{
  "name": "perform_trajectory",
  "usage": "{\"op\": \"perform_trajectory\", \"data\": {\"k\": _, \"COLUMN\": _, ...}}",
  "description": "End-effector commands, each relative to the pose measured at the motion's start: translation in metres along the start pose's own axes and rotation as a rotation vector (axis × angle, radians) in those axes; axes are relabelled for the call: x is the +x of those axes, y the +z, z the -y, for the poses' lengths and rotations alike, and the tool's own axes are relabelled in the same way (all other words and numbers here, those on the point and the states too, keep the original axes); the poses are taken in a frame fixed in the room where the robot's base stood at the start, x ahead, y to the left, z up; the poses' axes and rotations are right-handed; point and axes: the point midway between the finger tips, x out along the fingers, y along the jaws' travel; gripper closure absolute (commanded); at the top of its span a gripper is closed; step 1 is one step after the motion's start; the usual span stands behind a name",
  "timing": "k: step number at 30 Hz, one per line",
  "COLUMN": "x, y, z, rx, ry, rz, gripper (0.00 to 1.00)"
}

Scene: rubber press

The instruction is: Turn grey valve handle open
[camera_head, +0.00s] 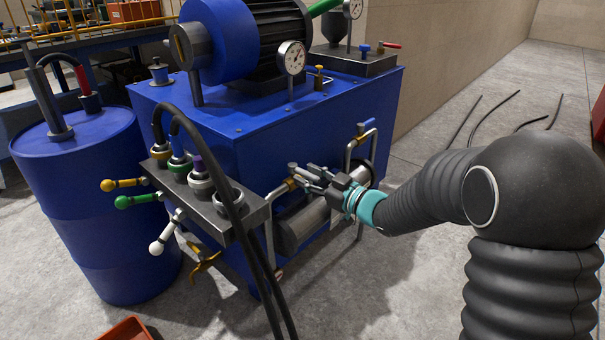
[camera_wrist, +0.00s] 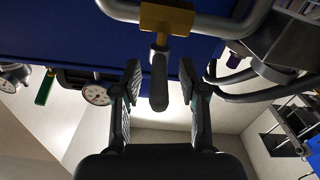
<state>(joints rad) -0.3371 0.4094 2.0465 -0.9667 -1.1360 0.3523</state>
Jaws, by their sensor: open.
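The grey valve handle (camera_wrist: 158,82) is a short dark grey lever on a brass valve body (camera_wrist: 167,17) in a bent grey pipe. In the wrist view it lies between the two fingers of my gripper (camera_wrist: 160,66), with gaps on both sides. My gripper is open and not closed on it. In the head view my gripper (camera_head: 314,178) is at the front of the blue machine, beside the brass valve (camera_head: 291,184) on the pipe. The handle is hard to separate from the fingers there.
Left of my gripper a grey block (camera_head: 215,205) carries hoses and orange, green and white levers. A grey cylinder (camera_head: 300,228) lies below. Another pipe with a brass valve (camera_head: 361,138) stands to the right. A blue drum (camera_head: 95,210) is at far left; floor at right is mostly clear.

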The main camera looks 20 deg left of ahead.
Motion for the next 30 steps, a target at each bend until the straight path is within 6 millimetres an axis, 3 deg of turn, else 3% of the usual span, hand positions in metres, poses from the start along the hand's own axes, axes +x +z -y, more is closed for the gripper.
{"op": "perform_trajectory", "data": {"k": 6, "x": 0.022, "y": 0.0, "z": 0.0, "rx": 0.0, "ry": 0.0, "rz": 0.0, "gripper": 0.58}}
{"op": "perform_trajectory", "data": {"k": 17, "x": 0.026, "y": 0.0, "z": -0.001, "rx": -0.001, "ry": 0.002, "rz": 0.001, "gripper": 0.58}}
{"op": "perform_trajectory", "data": {"k": 22, "x": 0.026, "y": 0.0, "z": -0.001, "rx": -0.001, "ry": 0.001, "rz": 0.001, "gripper": 0.98}}
{"op": "perform_trajectory", "data": {"k": 30, "x": 0.027, "y": 0.0, "z": 0.0, "rx": -0.002, "ry": 0.002, "rz": 0.0, "gripper": 1.0}}
